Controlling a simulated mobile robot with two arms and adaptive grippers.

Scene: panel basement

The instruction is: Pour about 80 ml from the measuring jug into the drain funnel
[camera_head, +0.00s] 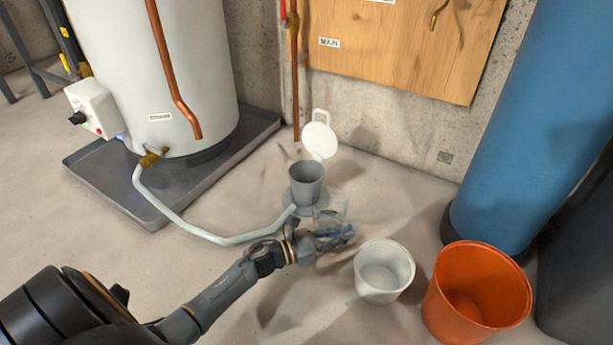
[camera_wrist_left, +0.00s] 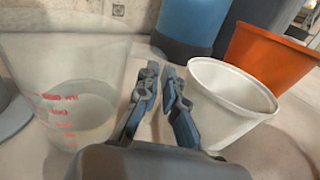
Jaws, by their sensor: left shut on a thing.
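The clear measuring jug (camera_head: 331,207) is beside the grey drain funnel (camera_head: 306,184), on its near right side. In the left wrist view the jug (camera_wrist_left: 70,60) has red marks and holds some clear liquid; it looks about upright. My left gripper (camera_head: 333,236) is shut on the jug, apparently at its handle side. Its fingers (camera_wrist_left: 162,88) show close together just right of the jug wall in the wrist view; the gripped part is hard to make out. The funnel's open mouth faces up, and no liquid stream shows. My right gripper is not in view.
A white bucket (camera_head: 384,272) and an orange bucket (camera_head: 477,293) stand right of my gripper. A pale hose (camera_head: 200,233) runs from the white tank (camera_head: 160,70) towards the funnel. A white round disc (camera_head: 319,140) is behind the funnel. A blue cylinder (camera_head: 530,130) stands at right.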

